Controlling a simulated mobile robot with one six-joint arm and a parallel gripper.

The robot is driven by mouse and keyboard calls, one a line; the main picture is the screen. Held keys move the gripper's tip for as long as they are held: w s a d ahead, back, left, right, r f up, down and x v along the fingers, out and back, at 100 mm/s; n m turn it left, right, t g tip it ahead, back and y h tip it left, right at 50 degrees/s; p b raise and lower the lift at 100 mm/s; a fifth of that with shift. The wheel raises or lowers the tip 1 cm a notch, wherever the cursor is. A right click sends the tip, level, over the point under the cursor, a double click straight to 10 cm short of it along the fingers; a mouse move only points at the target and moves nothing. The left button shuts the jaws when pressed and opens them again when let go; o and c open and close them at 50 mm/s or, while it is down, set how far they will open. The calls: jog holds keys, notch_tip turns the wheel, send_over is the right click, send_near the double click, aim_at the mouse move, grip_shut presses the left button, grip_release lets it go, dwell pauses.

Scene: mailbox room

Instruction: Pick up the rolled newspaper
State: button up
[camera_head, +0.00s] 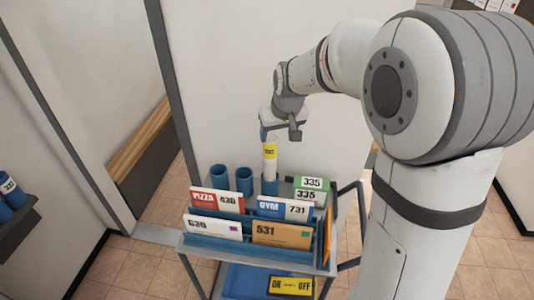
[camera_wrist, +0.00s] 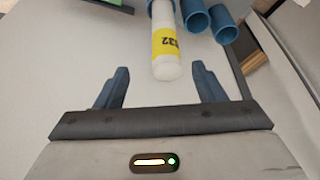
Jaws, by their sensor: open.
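The rolled newspaper (camera_head: 270,162) is a white roll with a yellow label. It stands upright in a blue tube holder (camera_head: 270,185) at the back of the cart. In the wrist view the roll (camera_wrist: 163,42) shows its yellow band with "332" and its rounded top end. My gripper (camera_head: 281,134) is above the roll's top, pointing down. In the wrist view my gripper (camera_wrist: 161,80) has its two blue fingers spread apart, with the roll's end showing in the gap between them. I cannot tell how far the fingers reach down along the roll.
Two empty blue tubes (camera_head: 232,179) stand left of the newspaper's tube. The cart (camera_head: 205,248) holds upright mail, including a tan 531 envelope (camera_head: 283,234) and green 335 cards (camera_head: 311,183). A wall (camera_head: 225,90) rises behind. A yellow ON/OFF sign (camera_head: 291,285) is on the lower shelf.

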aim_at(270, 145)
jog(key=shift+w+a+f, duration=0.45)
jog(key=shift+w+f, duration=0.1)
jog(key=shift+w, duration=0.2)
jog(key=shift+p+x, duration=1.15)
jog(key=shift+x, duration=2.45)
jog(key=shift+s+a, duration=0.15)
jog(key=shift+c, duration=0.3)
grip_shut()
